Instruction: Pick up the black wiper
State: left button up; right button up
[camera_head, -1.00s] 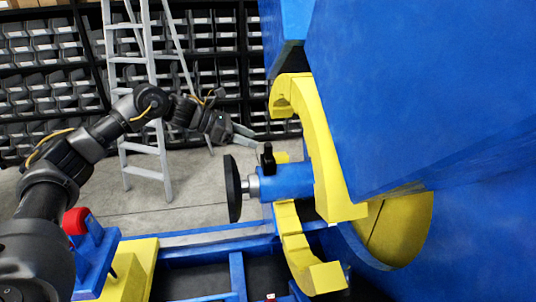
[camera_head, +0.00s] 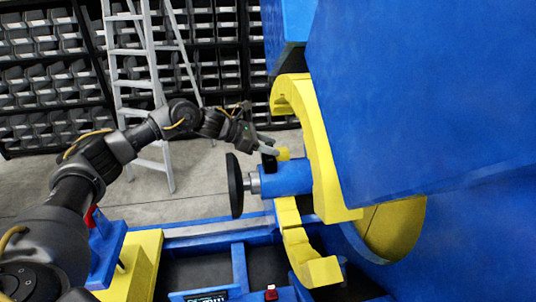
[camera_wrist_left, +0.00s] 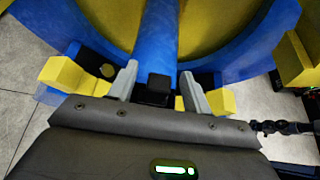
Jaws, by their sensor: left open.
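A small black upright piece (camera_head: 268,163), which looks like the black wiper, stands on top of the blue cylinder (camera_head: 290,178). My left gripper (camera_head: 272,147) is open, right at the top of this piece, with its grey fingers partly in front of it. In the left wrist view the black piece (camera_wrist_left: 158,86) is between the two spread fingers of the left gripper (camera_wrist_left: 159,72), with a gap showing on each side. I cannot tell how deep it is between them. My right gripper is not in view.
A black disc (camera_head: 235,186) sits on the cylinder's left end. A yellow C-shaped ring (camera_head: 325,150) and a large blue body (camera_head: 430,90) close off the right. A blue frame (camera_head: 215,240) lies below. A ladder (camera_head: 135,75) and shelves of bins stand behind.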

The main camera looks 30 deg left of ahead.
pick_arm(q)
grip_shut()
